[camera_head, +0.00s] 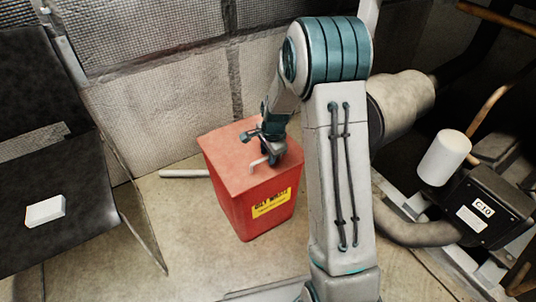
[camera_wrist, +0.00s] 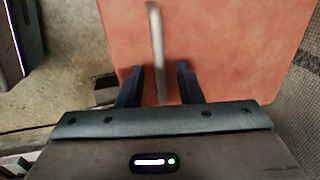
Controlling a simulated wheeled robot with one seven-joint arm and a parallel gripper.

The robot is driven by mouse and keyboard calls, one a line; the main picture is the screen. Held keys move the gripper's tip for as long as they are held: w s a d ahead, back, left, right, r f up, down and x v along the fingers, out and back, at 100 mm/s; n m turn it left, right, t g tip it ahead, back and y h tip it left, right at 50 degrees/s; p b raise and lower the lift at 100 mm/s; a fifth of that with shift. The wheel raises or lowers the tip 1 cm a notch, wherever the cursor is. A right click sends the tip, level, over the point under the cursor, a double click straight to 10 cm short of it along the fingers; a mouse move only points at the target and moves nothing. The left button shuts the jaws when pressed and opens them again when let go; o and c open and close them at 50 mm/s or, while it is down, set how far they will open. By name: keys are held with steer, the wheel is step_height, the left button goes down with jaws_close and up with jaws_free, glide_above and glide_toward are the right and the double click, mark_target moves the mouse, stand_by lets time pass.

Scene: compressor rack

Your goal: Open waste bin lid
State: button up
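The waste bin (camera_head: 240,208) is a red box with a yellow label, standing on the floor in the middle of the head view. Its flat red lid (camera_head: 232,158) is down on the bin; the lid also fills the top of the wrist view (camera_wrist: 235,45). A pale bar handle (camera_wrist: 158,50) runs up from between my fingers in the wrist view, and it shows at the lid's front in the head view (camera_head: 257,164). My gripper (camera_wrist: 160,82) is over the lid with its fingers apart, one on each side of the handle's near end. Gaps show between handle and fingers.
A black chair or bench (camera_head: 75,190) with a small white box (camera_head: 44,211) is at the left. Dark machinery with a white cylinder (camera_head: 443,158) is at the right. A padded wall (camera_head: 160,90) stands behind the bin. Floor in front of the bin is clear.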

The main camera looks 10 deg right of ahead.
jaws_close()
steer(key=shift+r, duration=0.1)
